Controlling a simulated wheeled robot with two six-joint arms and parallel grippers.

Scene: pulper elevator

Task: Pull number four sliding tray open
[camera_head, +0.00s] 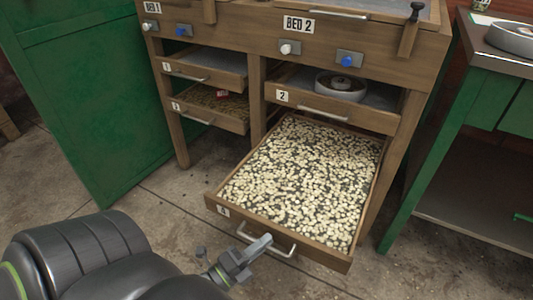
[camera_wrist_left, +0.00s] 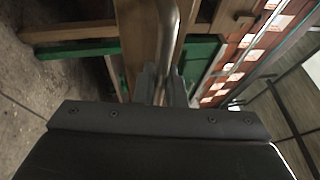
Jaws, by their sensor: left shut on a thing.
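The number four tray (camera_head: 215,205) is a wooden sliding tray marked 4, low under BED 2, standing well out from the frame. It is filled with pale beans (camera_head: 300,175). Its metal bar handle (camera_head: 283,252) runs along the front. In the left wrist view the handle (camera_wrist_left: 168,30) runs between the two fingers (camera_wrist_left: 160,85). My right gripper does not show.
Tray 2 (camera_head: 330,112) above holds a round metal pan (camera_head: 341,85). Trays 1 (camera_head: 200,78) and 3 (camera_head: 205,118) are at the left. A green cabinet (camera_head: 90,110) stands left and a green-legged table (camera_head: 430,150) right. Concrete floor (camera_head: 170,200) is clear left of the tray.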

